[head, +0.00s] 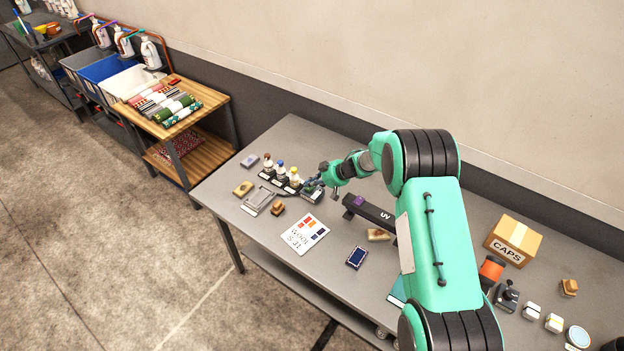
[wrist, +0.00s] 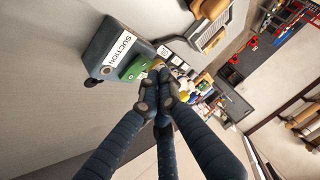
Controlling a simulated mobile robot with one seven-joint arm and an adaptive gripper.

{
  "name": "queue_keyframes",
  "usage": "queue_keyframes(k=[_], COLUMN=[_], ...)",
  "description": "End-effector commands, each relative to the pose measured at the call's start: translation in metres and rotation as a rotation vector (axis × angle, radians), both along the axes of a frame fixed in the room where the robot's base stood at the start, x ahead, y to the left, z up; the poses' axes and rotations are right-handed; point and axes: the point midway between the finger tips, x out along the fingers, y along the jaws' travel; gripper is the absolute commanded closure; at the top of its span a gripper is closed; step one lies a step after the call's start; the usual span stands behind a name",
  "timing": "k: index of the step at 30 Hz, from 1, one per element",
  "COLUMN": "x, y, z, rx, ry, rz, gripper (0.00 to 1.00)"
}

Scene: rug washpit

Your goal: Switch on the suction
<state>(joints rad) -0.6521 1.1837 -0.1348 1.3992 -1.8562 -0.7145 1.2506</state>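The suction box (wrist: 97,62) is a dark grey box with a white SUCTION label, at the upper left in the wrist view. A green switch piece (wrist: 136,68) sits on its face beside the label. In the head view the box (head: 313,197) is small and partly hidden by my gripper (head: 314,184). My gripper (wrist: 160,88) has its fingers drawn together with nothing between them. The fingertips are close beside the green piece; I cannot tell whether they touch it.
Small bottles (head: 280,173) stand just left of the gripper. The UV lamp (head: 372,211) stands to the right, near my arm. The table's front left (head: 232,215) has some bare room.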

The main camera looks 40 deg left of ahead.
Motion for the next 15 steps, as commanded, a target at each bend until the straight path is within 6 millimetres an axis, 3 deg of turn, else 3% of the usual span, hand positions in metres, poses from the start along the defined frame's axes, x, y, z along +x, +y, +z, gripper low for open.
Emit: queue_keyframes(k=[15], x=[-0.0019], y=[0.0003], z=[-0.0100], rx=[0.001], ry=[0.000], rz=[0.000], gripper=[1.00])
